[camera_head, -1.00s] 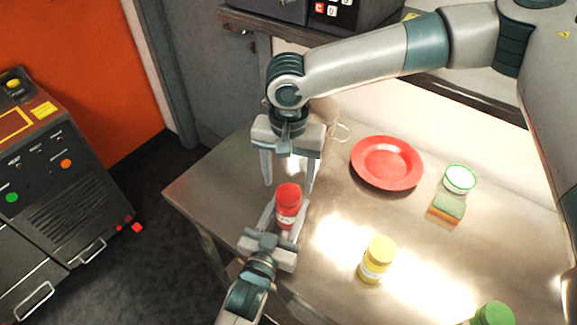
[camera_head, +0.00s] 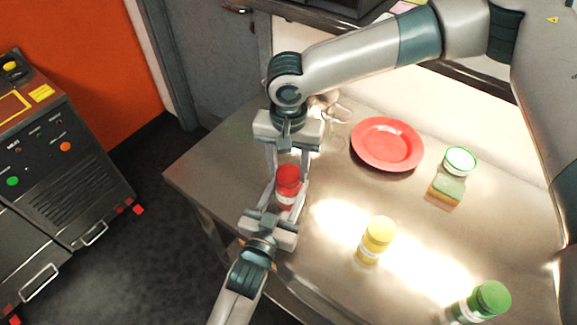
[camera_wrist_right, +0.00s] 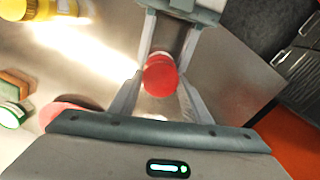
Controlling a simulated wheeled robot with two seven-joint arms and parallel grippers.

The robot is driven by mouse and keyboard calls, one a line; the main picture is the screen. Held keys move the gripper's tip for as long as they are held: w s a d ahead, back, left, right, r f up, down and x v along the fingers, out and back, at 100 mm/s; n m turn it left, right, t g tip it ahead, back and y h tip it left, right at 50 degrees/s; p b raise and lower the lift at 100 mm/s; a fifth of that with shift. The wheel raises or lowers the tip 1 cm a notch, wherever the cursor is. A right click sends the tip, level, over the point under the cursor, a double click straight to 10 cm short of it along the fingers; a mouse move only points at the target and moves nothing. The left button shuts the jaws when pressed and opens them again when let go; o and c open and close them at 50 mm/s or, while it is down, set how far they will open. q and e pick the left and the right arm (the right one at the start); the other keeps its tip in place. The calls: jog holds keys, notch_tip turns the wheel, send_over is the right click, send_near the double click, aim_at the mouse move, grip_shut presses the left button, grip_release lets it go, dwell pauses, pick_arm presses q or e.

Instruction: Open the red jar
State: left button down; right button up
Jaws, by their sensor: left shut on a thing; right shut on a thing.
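My left gripper (camera_head: 287,200) comes in from the front and is shut on the jar's body. My right gripper (camera_head: 288,170) reaches down from above and is shut on the jar at its red lid. In the right wrist view the red lid (camera_wrist_right: 160,76) lies between the fingers of my right gripper (camera_wrist_right: 160,85), with my left gripper (camera_wrist_right: 182,8) beyond. The lid is on the jar. The fingers partly hide the jar's sides.
On the steel table (camera_head: 215,170) are a red plate (camera_head: 387,145), a green-rimmed white container (camera_head: 460,160), a sponge (camera_head: 446,190), a yellow jar (camera_head: 376,240) and a green-lidded jar (camera_head: 482,302). A glass-like object (camera_head: 330,105) stands behind my right gripper.

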jog(key=shift+n, duration=1.7)
jog(key=o, duration=1.2)
jog(key=shift+r, duration=0.1)
jog(key=shift+r, duration=2.2)
jog(key=shift+c, duration=0.5)
jog(key=shift+r+m, duration=1.7)
jog(key=shift+r, duration=0.05)
